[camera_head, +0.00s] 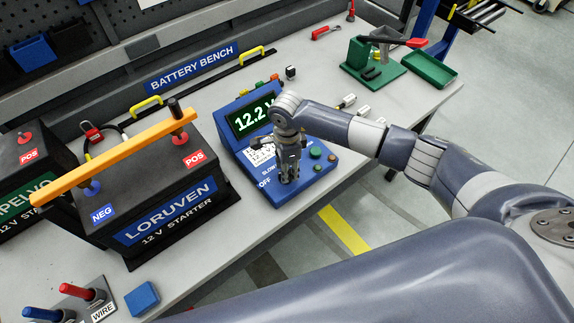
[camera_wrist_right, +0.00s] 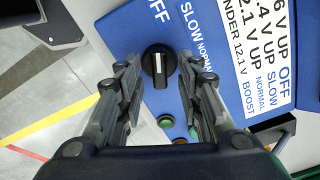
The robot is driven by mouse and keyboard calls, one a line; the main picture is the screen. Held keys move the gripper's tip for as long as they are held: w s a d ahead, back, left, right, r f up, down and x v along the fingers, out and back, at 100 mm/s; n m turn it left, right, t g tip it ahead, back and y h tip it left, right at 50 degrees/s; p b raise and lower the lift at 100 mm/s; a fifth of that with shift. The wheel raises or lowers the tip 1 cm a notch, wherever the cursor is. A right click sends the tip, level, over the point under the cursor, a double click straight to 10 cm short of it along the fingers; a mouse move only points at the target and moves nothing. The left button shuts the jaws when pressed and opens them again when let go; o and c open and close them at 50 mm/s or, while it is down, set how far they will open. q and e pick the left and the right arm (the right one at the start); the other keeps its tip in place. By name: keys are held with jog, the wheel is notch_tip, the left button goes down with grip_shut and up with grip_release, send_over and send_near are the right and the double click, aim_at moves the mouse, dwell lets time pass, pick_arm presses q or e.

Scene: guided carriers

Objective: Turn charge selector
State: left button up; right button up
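The blue charger (camera_head: 262,192) stands on the bench and its display (camera_head: 252,116) reads about 12.2 V. Its black charge selector knob (camera_wrist_right: 158,66) shows in the right wrist view, with a white pointer line running nearly up and down the picture. OFF, SLOW and NORMAL are printed around it. My right gripper (camera_head: 289,172) is over the charger face and hides the knob in the head view. In the right wrist view my right gripper (camera_wrist_right: 159,70) is open, a finger on each side of the knob with gaps visible. My left gripper is not in view.
A voltage table (camera_wrist_right: 262,50) is printed on the charger. Green and other buttons (camera_wrist_right: 165,121) sit near the knob. A green tray (camera_head: 430,70) lies at the back right.

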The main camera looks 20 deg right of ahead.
jog(key=shift+f, duration=0.3)
grip_shut()
